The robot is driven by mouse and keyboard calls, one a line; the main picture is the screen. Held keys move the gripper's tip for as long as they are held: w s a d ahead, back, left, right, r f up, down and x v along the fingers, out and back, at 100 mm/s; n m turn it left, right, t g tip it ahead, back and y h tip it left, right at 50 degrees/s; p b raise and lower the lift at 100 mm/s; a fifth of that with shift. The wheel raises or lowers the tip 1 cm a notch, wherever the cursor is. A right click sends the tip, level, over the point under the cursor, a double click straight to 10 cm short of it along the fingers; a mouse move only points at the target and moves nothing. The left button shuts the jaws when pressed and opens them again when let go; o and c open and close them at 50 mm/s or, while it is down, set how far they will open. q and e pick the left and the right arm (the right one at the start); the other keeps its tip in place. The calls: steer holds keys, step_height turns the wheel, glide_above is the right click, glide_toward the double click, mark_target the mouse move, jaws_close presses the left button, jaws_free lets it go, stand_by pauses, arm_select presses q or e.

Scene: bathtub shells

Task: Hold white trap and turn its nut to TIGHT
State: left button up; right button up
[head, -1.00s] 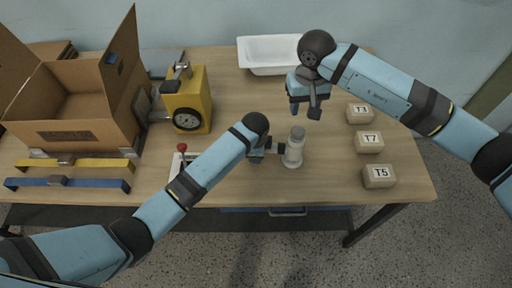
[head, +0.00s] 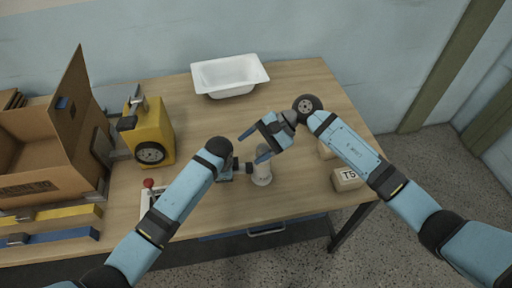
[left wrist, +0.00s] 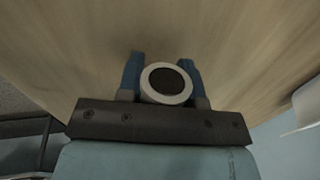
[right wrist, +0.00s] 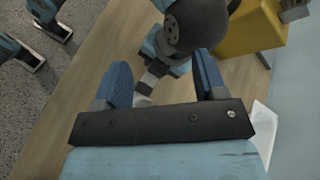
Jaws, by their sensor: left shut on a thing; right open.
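The white trap (head: 262,172) stands upright above the front middle of the table. My left gripper (head: 247,169) is shut on it from the left. In the left wrist view the trap (left wrist: 150,94) shows end-on as a white ring with a dark opening between the two blue fingers. My right gripper (head: 252,148) is open at the trap's upper end, its blue fingers pointing left. I cannot make out the nut or a TIGHT mark.
A white tub (head: 230,91) stands at the back. A yellow machine (head: 157,125) and an open cardboard box (head: 40,150) are at left, with yellow (head: 55,219) and blue (head: 60,240) bars in front. A T5 block (head: 347,179) sits at right; another block is mostly behind my right arm.

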mark_target(263, 150)
steer(key=d+f+m+t+y, duration=0.6)
steer(key=d+m+t, duration=0.3)
steer(key=d+m, duration=0.45)
steer(key=shift+m, duration=0.85)
steer(key=x, duration=1.3)
steer(key=shift+f, duration=0.2)
steer(key=c, duration=0.9)
steer(key=shift+c, duration=0.2)
